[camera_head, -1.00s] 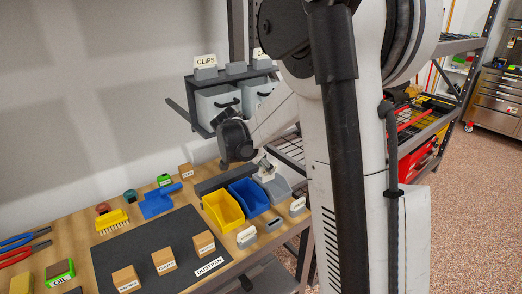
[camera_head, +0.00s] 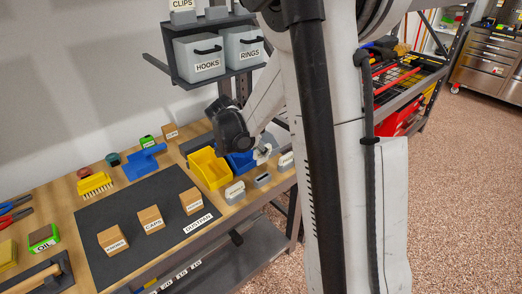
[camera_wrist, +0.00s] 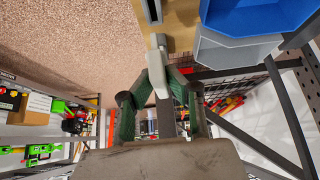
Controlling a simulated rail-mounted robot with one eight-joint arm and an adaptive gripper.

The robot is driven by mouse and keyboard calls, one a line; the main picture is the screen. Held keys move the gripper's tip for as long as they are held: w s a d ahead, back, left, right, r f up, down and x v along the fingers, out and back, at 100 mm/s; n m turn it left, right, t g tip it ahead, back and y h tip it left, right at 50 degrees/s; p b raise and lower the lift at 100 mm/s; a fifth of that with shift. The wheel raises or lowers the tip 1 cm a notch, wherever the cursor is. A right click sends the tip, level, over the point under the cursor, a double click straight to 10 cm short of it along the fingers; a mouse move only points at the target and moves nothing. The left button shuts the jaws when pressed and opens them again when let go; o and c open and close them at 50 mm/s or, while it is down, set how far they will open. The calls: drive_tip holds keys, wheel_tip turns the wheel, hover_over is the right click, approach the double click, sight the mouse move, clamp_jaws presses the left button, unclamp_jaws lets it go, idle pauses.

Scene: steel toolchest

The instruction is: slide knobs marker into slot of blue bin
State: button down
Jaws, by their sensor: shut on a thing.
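My gripper (camera_head: 257,149) is low over the right end of the workbench, beside the blue bin (camera_head: 240,163). In the wrist view its two fingers (camera_wrist: 163,82) are shut on a pale marker (camera_wrist: 159,57); its lettering cannot be read. The blue bin shows at the upper right of the wrist view (camera_wrist: 262,18). A grey slotted holder (camera_head: 262,180) stands in front of the blue bin with no card in it. It appears to be the grey piece (camera_wrist: 152,11) beyond the marker's tip. The marker looks apart from the holder, though the gap is hard to judge.
A yellow bin (camera_head: 209,170) stands left of the blue one, with a marked holder (camera_head: 235,192) before it. Another marked holder (camera_head: 286,161) is at the right. A grey bin (camera_wrist: 230,52) is close to my gripper. Wooden blocks (camera_head: 151,219) lie on the dark mat.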

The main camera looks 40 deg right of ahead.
drive_tip(key=shift+f+b, duration=2.3)
drive_tip(key=shift+f, duration=0.6)
drive_tip(key=shift+f+b, duration=2.05)
drive_tip(key=c, duration=1.7)
unclamp_jaws()
drive_tip(key=shift+o, duration=0.2)
drive_tip(key=v, duration=1.2)
drive_tip(key=shift+a, duration=0.1)
